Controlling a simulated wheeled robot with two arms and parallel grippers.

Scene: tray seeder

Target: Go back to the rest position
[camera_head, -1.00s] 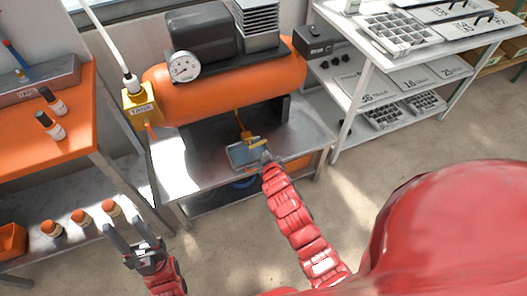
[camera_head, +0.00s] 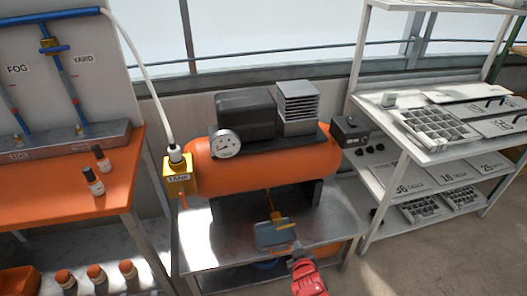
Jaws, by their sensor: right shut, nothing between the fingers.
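My right gripper (camera_head: 296,254) shows at the bottom centre, at the end of my red arm. It is shut with nothing held. It is just in front of and to the right of a small grey-blue pan (camera_head: 270,236) under the orange tank (camera_head: 205,160). A yellow lever (camera_head: 277,219) hangs below the tank, above the pan. I cannot tell whether the gripper touches the pan's edge. My left gripper is out of the picture.
The tank stands on a metal stand (camera_head: 200,240). To the left is an orange bench (camera_head: 60,200) with two small bottles. To the right, white shelving (camera_head: 400,140) holds seed trays and plates. Bare floor (camera_head: 430,260) lies at the lower right.

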